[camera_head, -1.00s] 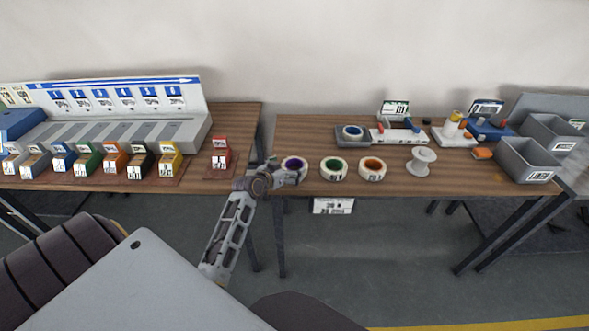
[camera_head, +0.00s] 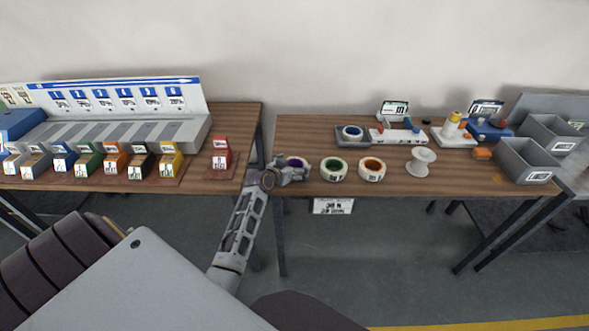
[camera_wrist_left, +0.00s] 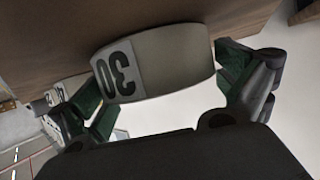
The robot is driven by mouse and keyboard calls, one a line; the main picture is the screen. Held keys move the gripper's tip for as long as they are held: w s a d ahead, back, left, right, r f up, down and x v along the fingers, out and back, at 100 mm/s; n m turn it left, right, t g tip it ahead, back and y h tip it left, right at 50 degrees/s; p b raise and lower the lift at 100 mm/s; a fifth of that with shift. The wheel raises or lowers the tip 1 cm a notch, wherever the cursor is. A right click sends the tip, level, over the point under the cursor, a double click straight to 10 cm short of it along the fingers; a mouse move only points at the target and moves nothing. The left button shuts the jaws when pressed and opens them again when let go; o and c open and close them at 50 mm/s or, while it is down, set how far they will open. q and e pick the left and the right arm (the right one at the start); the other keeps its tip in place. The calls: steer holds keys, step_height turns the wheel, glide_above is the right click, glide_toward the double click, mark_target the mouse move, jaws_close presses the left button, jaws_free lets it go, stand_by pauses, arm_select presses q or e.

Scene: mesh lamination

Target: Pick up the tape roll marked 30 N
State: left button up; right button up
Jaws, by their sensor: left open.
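The tape roll marked 30 (camera_wrist_left: 180,62) shows its pale curved side and label close up in the left wrist view. In the head view it is the roll with the purple core (camera_head: 298,165), at the front edge of the right table and partly hidden by my gripper. My left gripper (camera_head: 295,170) is open at this roll. In the wrist view its green-padded fingers (camera_wrist_left: 162,88) stand on either side of the roll, and I cannot tell whether they touch it. My right gripper is not in view.
A green-core roll (camera_head: 334,177) and an orange-core roll (camera_head: 372,178) sit to the right, with a white spool (camera_head: 420,162) beyond. A grey tray (camera_head: 341,141) holds a blue-core roll behind. Small coloured boxes line the left table (camera_head: 232,112), with a gap between the tables.

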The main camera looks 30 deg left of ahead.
arm_select(q)
steer(key=shift+w+f, duration=0.1)
steer(key=shift+w, duration=0.1)
steer(key=shift+c, duration=0.3)
steer(key=c, duration=0.8)
steer(key=shift+r, duration=5.1)
